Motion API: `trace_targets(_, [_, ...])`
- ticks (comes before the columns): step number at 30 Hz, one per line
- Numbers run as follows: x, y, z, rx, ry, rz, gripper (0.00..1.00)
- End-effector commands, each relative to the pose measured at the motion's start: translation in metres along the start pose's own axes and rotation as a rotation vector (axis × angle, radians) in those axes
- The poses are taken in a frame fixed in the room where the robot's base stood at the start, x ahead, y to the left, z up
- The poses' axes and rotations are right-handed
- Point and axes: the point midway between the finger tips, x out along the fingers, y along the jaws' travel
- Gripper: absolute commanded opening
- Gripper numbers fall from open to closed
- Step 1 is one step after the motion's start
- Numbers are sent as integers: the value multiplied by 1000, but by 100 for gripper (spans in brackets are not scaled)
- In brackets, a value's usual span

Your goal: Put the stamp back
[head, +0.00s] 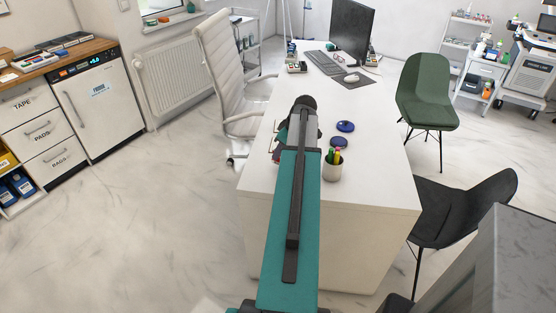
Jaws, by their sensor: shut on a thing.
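My arm reaches out over the white desk (384,185) in the head view. Small dark and reddish parts (281,132) show at the left of the arm's far end; I cannot tell which of them belong to my gripper. My gripper's fingertips are hidden behind the arm. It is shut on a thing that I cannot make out. I see no stamp clearly. Two dark blue round pieces, one farther back (345,126) and one nearer (338,142), lie on the desk just right of the arm.
A pencil cup (332,172) stands close to the arm's right side. A small block with coloured parts (297,67), a keyboard (322,62), a monitor (352,30) and a mouse (352,78) are at the desk's back. A white chair (222,70) stands left. The desk's right front is clear.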

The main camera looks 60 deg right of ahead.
Motion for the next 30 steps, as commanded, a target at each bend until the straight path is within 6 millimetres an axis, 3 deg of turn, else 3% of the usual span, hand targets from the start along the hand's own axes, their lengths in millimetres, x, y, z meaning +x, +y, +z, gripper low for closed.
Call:
trace_targets(13, [29, 0, 12, 0, 0, -1, 1])
trace_targets(28, [34, 0, 14, -1, 0, 0, 1])
trace_targets(29, [34, 0, 14, -1, 0, 0, 19])
trace_targets(30, [34, 0, 14, -1, 0, 0, 25])
